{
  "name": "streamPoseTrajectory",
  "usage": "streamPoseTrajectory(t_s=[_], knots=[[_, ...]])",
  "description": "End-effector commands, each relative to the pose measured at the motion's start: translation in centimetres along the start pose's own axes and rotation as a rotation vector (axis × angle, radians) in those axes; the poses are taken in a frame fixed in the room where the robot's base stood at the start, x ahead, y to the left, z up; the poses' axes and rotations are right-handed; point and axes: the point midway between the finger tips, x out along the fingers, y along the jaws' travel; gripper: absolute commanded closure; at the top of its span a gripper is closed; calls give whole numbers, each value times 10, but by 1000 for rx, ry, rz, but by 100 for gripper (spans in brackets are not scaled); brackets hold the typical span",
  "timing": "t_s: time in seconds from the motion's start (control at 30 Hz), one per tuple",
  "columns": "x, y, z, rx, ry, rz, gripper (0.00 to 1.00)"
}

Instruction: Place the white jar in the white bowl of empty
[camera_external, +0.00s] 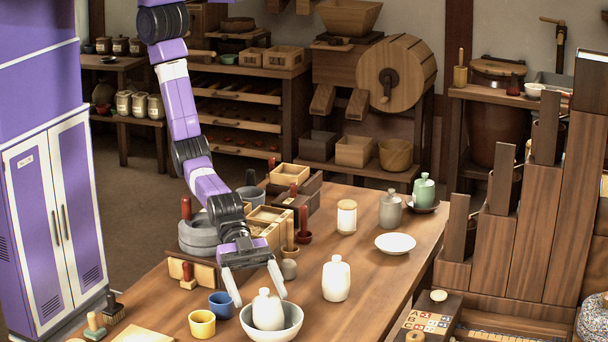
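My gripper (254,287) points down with its two pale fingers spread wide, at the front of the table. It is just above a white lidded jar (268,312) that sits in a pale grey-white bowl (291,328). The fingertips are on either side of the jar's top; I cannot tell whether they touch it. A second white lidded jar (336,280) stands upright on the table to the right of my gripper. A shallow white bowl (395,243) farther back to the right is empty.
A yellow cup (202,324) and a blue cup (221,304) stand left of the jar's bowl. The table (375,290) is clear around the empty bowl.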

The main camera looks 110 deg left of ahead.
Motion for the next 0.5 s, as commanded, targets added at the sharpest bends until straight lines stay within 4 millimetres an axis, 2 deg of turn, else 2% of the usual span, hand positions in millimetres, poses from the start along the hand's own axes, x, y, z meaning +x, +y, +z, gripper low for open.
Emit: streamPoseTrajectory(t_s=[0.2, 0.5], knots=[[-30, 0, 1, -2, 1, -1, 21], [-46, 0, 0, 0, -1, 0, 21]])
